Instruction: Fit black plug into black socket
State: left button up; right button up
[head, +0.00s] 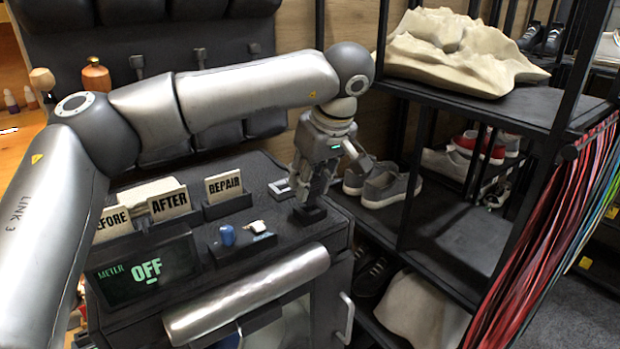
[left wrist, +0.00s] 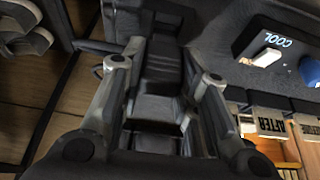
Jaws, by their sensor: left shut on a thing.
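My left gripper (head: 313,196) points down at the right back part of the black bench top. It is shut on a dark piece, which I take to be the black plug; in the left wrist view the plug (left wrist: 155,108) shows between the two grey fingers. A low black block, likely the black socket (head: 309,215), is directly under the fingertips on the bench. The fingers cover much of the plug, and I cannot tell whether plug and socket touch or how deep the plug sits. My right gripper is in neither view.
The bench carries a black switch box with a blue knob (head: 228,235) and white switch (head: 258,226), sign cards (head: 223,186) and a meter reading OFF (head: 146,270). A black shelf with grey shoes (head: 384,186) stands close right of the gripper. Coloured laces (head: 548,240) hang farther right.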

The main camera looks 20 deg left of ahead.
pick_arm(q)
jog(key=shift+f+b, duration=0.85)
jog(key=shift+f, duration=0.5)
jog(key=o, duration=1)
jog(key=shift+o, duration=0.2)
jog(key=shift+r, duration=0.1)
jog(key=v, duration=1.1)
jog(key=shift+d+r, duration=0.2)
jog(key=shift+r, duration=0.15)
jog(key=shift+s, duration=0.1)
